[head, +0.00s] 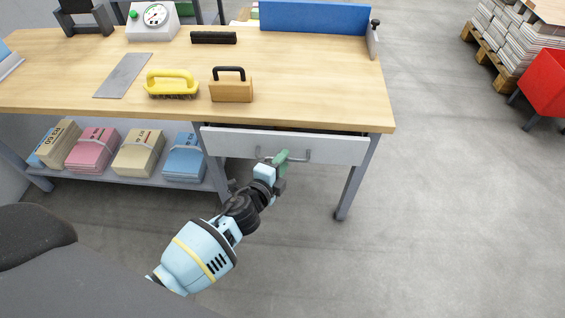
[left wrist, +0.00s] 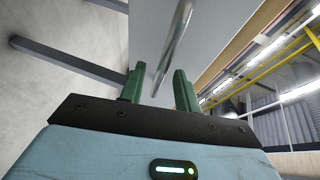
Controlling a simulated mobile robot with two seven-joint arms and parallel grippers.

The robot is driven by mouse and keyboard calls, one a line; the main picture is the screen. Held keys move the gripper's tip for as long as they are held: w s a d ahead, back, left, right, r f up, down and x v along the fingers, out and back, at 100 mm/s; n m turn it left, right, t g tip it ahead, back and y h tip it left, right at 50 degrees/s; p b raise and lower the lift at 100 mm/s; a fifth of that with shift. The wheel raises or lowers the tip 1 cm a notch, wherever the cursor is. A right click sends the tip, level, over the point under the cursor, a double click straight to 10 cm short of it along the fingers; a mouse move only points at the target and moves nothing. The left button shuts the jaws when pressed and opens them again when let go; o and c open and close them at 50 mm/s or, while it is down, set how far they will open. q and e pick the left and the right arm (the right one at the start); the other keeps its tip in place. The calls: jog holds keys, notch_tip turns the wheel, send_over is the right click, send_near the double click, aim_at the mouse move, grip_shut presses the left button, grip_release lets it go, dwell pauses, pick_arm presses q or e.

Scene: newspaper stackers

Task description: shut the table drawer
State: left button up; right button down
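The table drawer (head: 335,149) has a pale grey front under the right part of the wooden table. It stands a little open, with a narrow dark gap along its top edge. Its metal bar handle (head: 300,156) is partly hidden behind my left gripper (head: 281,160). In the left wrist view, the green fingers of my left gripper (left wrist: 159,92) are apart, and the handle bar (left wrist: 173,48) runs down to the space between them. I cannot tell whether they touch it. The drawer front (left wrist: 205,35) fills the upper middle there. My right gripper is not in view.
The wooden table (head: 320,85) carries a yellow brush (head: 172,82), a wooden block with a black handle (head: 231,88) and a metal plate. Bundled papers (head: 138,152) lie on the lower shelf at left.

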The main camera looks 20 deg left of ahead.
pick_arm(q)
jog(key=shift+w, duration=0.2)
jog(key=shift+c, duration=0.2)
grip_shut()
jog(key=w, duration=0.2)
jog(key=w+a+b, duration=0.1)
jog(key=w, duration=0.1)
jog(key=shift+w+a+r, duration=0.15)
jog(key=shift+w+a, duration=0.05)
jog(key=shift+o, duration=0.2)
grip_release()
jog(key=shift+w, duration=0.1)
